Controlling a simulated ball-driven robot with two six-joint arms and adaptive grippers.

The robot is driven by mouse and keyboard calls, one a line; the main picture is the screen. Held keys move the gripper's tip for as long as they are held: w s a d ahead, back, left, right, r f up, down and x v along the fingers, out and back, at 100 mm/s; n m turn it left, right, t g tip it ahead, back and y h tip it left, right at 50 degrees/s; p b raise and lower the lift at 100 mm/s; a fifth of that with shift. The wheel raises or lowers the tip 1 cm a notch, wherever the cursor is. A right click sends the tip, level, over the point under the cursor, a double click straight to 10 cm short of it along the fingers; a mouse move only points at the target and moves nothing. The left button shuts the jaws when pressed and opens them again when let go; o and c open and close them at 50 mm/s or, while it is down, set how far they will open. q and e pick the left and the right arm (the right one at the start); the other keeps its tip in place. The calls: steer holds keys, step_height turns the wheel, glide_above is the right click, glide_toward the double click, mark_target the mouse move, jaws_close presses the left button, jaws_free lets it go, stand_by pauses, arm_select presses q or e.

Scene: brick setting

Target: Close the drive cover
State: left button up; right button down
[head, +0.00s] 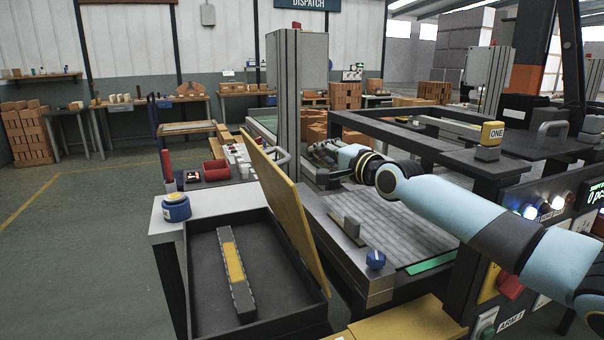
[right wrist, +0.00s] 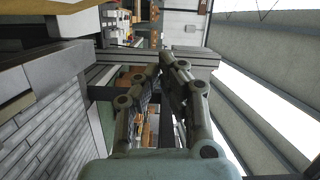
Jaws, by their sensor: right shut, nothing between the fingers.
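The drive cover (head: 284,208) is a yellow panel with a dark edge. It stands open, tilted up along the right side of a dark shallow housing (head: 203,312). Inside the housing lies a grey bar with a yellow strip (head: 234,262). A grey handle (head: 281,157) shows behind the cover's top edge. My right gripper (head: 322,149) is beyond and to the right of the cover, apart from it. It is shut and empty; its fingers also show in the right wrist view (right wrist: 167,62). My left gripper is not in view.
A grey metal post (head: 288,85) stands close behind my right gripper. A dark frame (head: 400,143) and a bed of grey slats (head: 400,222) lie to the right. Floor at the left is open.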

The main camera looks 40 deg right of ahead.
arm_select(q)
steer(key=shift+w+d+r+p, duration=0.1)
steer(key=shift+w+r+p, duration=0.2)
steer(key=shift+p, duration=0.5)
arm_select(e)
steer(key=w+a, duration=0.1)
steer(key=a, duration=0.1)
steer(key=w+a, duration=0.1)
steer(key=a, duration=0.1)
steer(key=shift+w+f, duration=0.15)
steer(key=shift+f, duration=0.05)
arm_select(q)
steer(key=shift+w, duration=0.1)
